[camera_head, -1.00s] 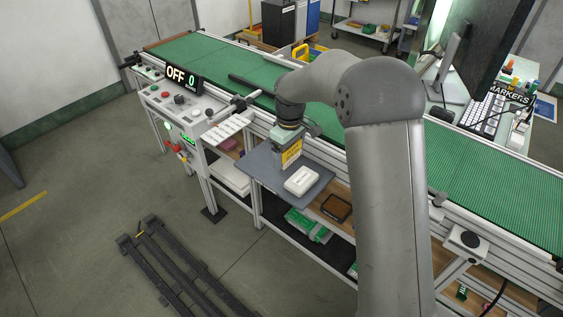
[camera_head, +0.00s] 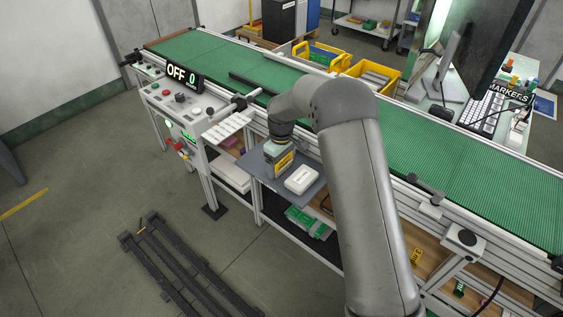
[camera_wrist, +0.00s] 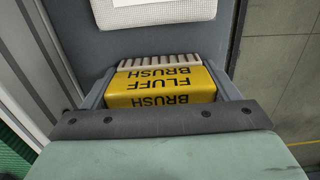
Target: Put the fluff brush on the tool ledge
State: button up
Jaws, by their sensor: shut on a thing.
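The fluff brush (camera_wrist: 160,85) is a yellow block with black lettering and a pale ridged edge. It fills the space between my gripper's fingers in the wrist view. My gripper (camera_wrist: 160,72) is shut on it, with a grey finger on each side. In the head view my gripper (camera_head: 281,153) points down and the brush (camera_head: 284,163) shows below it, over a grey ledge (camera_head: 258,168) at the conveyor's near side. I cannot tell whether the brush touches this ledge. No label shows whether it is the tool ledge.
A white box (camera_head: 302,179) lies on the grey ledge, just right of the brush; it also shows in the wrist view (camera_wrist: 150,12). The control panel (camera_head: 185,103) stands to the left. The green conveyor (camera_head: 420,160) runs behind. Green items (camera_head: 307,222) lie on a shelf below.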

jog(key=o, duration=0.9)
jog(key=shift+f, duration=0.1)
notch_tip(320, 180, up, 12)
jog(key=shift+b, duration=0.5)
jog(key=shift+r, duration=0.2)
jog(key=shift+s+d+r, duration=0.2)
jog(key=shift+s+r, duration=0.05)
jog(key=s+d+r+m, duration=0.2)
jog(key=s+d+r, duration=0.1)
jog(key=s+d, duration=0.3)
jog(key=s+d+r+m, duration=0.2)
jog(key=s+d+r, duration=0.15)
jog(key=s, duration=0.55)
jog(key=s+d+f+m, duration=0.1)
jog(key=s+d+m, duration=0.1)
jog(key=s, duration=0.5)
jog(key=s+d+f+m, duration=0.1)
jog(key=s+d+m, duration=0.1)
jog(key=s, duration=0.5)
jog(key=s+d+f+m, duration=0.1)
jog(key=s+d+m, duration=0.1)
jog(key=s, duration=0.5)
jog(key=shift+s+f, duration=0.1)
jog(key=shift+f, duration=0.05)
jog(key=shift+c, duration=0.4)
